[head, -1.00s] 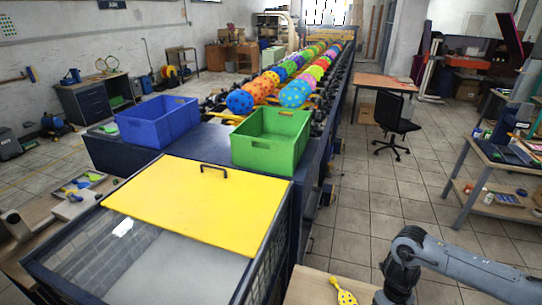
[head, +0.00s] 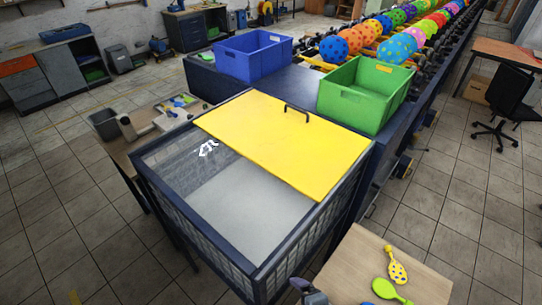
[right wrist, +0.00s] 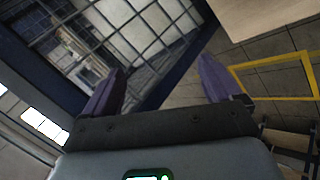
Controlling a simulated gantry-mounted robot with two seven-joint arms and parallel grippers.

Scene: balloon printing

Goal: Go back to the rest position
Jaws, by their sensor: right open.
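My right gripper (right wrist: 160,84) is open and empty in the right wrist view. Its two purple fingers stand wide apart above the tiled floor, beside a dark metal frame with wire mesh. In the head view only a small dark piece, which looks like part of my right arm, shows at the bottom edge. My left gripper is in neither view. A yellow spotted balloon (head: 397,268) and a green balloon (head: 388,291) lie flat on a small wooden table (head: 350,262) at the bottom right, clear of any gripper.
A mesh-sided machine with a yellow lid (head: 290,145) fills the middle. A green crate (head: 355,105) and a blue crate (head: 250,57) stand behind it. Printed balloons (head: 397,48) line the conveyor beyond. The tiled floor (head: 470,205) to the right is open.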

